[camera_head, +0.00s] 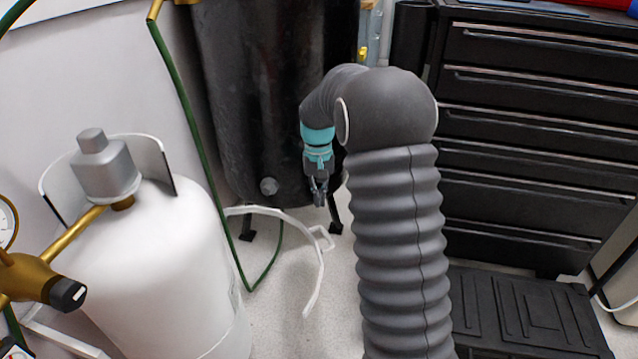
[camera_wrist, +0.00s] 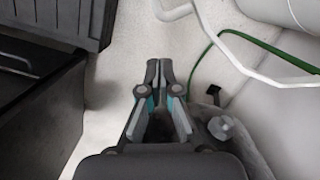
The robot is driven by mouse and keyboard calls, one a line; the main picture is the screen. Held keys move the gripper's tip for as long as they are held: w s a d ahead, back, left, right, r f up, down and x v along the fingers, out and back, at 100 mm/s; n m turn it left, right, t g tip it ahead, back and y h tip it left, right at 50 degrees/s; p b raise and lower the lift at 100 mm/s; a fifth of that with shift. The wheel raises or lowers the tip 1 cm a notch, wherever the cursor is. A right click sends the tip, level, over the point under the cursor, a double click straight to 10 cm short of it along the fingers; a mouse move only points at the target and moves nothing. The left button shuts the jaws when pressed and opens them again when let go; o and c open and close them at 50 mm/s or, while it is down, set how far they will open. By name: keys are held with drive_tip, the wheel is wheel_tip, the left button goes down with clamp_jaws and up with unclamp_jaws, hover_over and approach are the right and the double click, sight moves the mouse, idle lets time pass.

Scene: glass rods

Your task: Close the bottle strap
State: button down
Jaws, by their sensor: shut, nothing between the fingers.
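The white gas bottle (camera_head: 165,265) stands upright at the left in the head view, and part of it shows at the top right of the wrist view (camera_wrist: 275,12). A thin white curved strap (camera_head: 312,257) with a small loop handle (camera_head: 326,238) swings out from the bottle's right side. It stands open, its free end apart from the bottle. The strap also crosses the upper right of the wrist view (camera_wrist: 231,57). My gripper (camera_head: 319,197) points down beyond the strap, in front of the dark tank. Its fingers (camera_wrist: 158,65) are together and empty, apart from the strap.
A dark tank (camera_head: 270,100) on short legs stands behind my gripper. A green hose (camera_head: 190,125) hangs between bottle and tank. A black drawer cabinet (camera_head: 540,130) and a black step (camera_head: 530,315) are at the right. Brass regulator parts (camera_head: 35,278) are at the left.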

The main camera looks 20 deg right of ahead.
drive_tip(key=s+f, duration=0.2)
drive_tip(key=s, duration=0.1)
drive_tip(key=shift+s+a+f+b, duration=0.3)
drive_tip(key=shift+f, duration=0.1)
drive_tip(key=shift+s, duration=0.15)
